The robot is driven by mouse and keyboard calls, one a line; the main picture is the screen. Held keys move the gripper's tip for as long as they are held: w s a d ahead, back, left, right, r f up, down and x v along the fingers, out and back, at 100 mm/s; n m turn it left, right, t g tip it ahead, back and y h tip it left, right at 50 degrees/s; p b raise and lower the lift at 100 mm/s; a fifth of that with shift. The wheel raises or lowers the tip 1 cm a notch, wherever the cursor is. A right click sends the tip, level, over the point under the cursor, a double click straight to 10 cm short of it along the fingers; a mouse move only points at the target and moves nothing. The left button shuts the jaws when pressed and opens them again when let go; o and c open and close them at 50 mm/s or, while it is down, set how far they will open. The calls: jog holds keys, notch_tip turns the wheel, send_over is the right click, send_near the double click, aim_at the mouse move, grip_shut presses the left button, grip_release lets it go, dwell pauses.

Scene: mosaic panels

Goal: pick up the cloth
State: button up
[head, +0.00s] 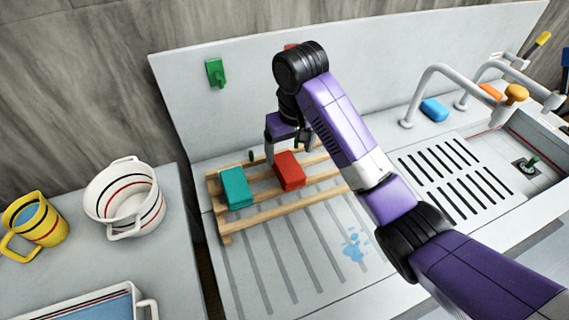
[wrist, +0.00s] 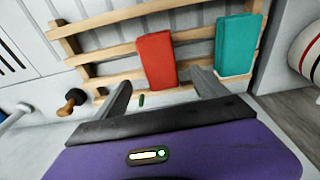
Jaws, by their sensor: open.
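A red folded cloth (head: 289,170) lies on a slatted wooden rack (head: 226,227). A teal folded cloth (head: 236,187) lies on the rack to its left. My gripper (head: 287,147) is just behind and above the red cloth in the head view, fingers apart with nothing between them. In the wrist view the red cloth (wrist: 157,60) lies just beyond my open gripper (wrist: 162,84), and the teal cloth (wrist: 237,42) is to its right. The contact between fingers and cloth cannot be made out.
A white back panel (head: 220,125) with a green item (head: 215,72) rises behind the rack. The sink faucet (head: 440,75) is to the right. A white pot (head: 125,200), a yellow mug (head: 35,225) and a tray (head: 60,307) stand on the left counter. Blue spots (head: 354,247) mark the drainboard.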

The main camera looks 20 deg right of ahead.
aim_at(288, 165)
jog(key=shift+w+f+b, duration=0.15)
jog(key=shift+f+b, duration=0.8)
jog(key=shift+f, duration=0.55)
jog(key=shift+w+f+p, duration=0.15)
jog(key=shift+f+p, duration=0.2)
jog(key=shift+f, duration=1.85)
jog(key=c, duration=1.4)
jog(key=shift+r, duration=0.15)
jog(key=shift+r, duration=0.55)
jog(key=shift+r+p, duration=3)
jog(key=shift+r, duration=6.35)
